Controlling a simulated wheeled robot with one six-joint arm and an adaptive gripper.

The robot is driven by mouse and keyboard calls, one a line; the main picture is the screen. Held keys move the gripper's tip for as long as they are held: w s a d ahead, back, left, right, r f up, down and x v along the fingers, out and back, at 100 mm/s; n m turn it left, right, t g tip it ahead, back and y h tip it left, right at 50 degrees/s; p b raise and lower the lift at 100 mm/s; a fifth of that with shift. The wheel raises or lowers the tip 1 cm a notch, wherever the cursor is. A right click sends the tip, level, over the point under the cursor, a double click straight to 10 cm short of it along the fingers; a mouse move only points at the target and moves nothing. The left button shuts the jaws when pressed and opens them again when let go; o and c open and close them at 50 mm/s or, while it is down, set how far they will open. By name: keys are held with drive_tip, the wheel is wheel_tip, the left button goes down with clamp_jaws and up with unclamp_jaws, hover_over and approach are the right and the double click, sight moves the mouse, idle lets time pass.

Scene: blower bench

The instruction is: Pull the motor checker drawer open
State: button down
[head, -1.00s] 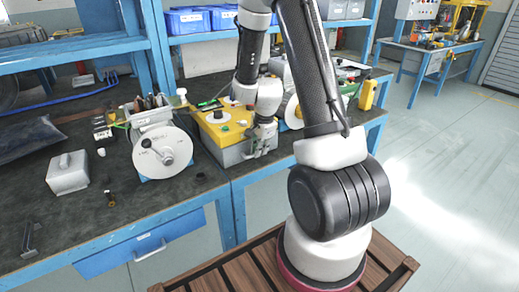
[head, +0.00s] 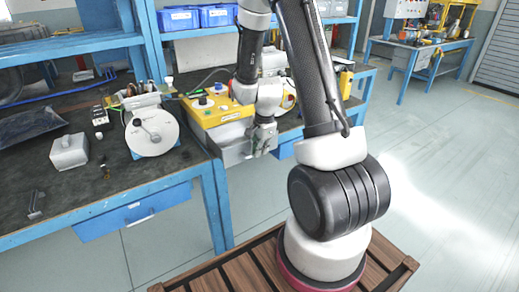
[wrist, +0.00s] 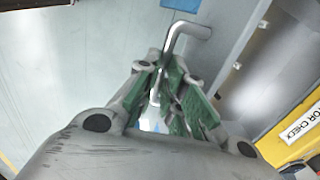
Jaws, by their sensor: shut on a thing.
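The motor checker (head: 217,112) is a box with a yellow top and knobs on the bench. My gripper (head: 262,145) is at the drawer's front. In the wrist view its green-padded fingers (wrist: 174,88) are shut on the drawer's bent metal handle (wrist: 188,29).
Open floor (head: 440,180) lies to the right.

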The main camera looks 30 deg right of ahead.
drive_tip(key=shift+s, duration=0.3)
drive_tip(key=c, duration=1.5)
unclamp_jaws()
drive_tip(key=r, duration=0.4)
drive_tip(key=s+r, duration=0.1)
drive_tip(key=r, duration=0.3)
drive_tip(key=s+r, duration=0.1)
drive_tip(key=r, duration=0.2)
drive_tip(key=shift+s+r, duration=0.15)
drive_tip(key=shift+r, duration=0.25)
